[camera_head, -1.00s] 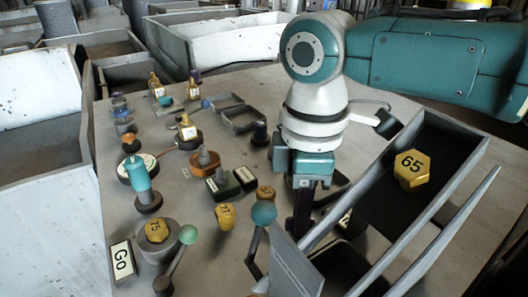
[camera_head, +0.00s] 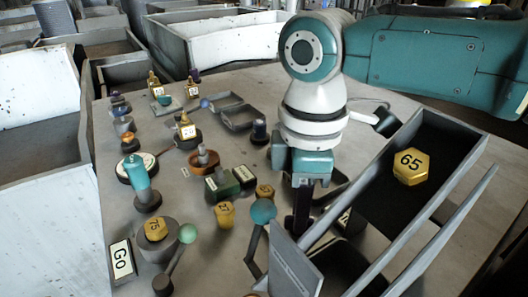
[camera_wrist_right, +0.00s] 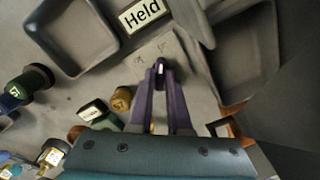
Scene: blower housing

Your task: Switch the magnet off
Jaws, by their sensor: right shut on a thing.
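My right gripper (camera_head: 301,222) points down beside the bin in the head view, its fingertips partly hidden by a grey panel. In the right wrist view its purple fingers (camera_wrist_right: 160,70) meet on a small dark piece with a pale top, which looks like a small lever. That piece stands over a grey surface with faint engraved marks (camera_wrist_right: 153,50). A sign reading "Held" (camera_wrist_right: 142,13) lies beyond the fingertips. I cannot tell the magnet's body apart from the grey parts around it. My left gripper is not in view.
A dark bin holds a gold hexagonal piece marked 65 (camera_head: 411,166) at the right. A teal-knobbed lever (camera_head: 262,212) stands just left of my gripper. A gold piece marked 75 (camera_head: 155,229) and a "Go" sign (camera_head: 121,261) are at the front left.

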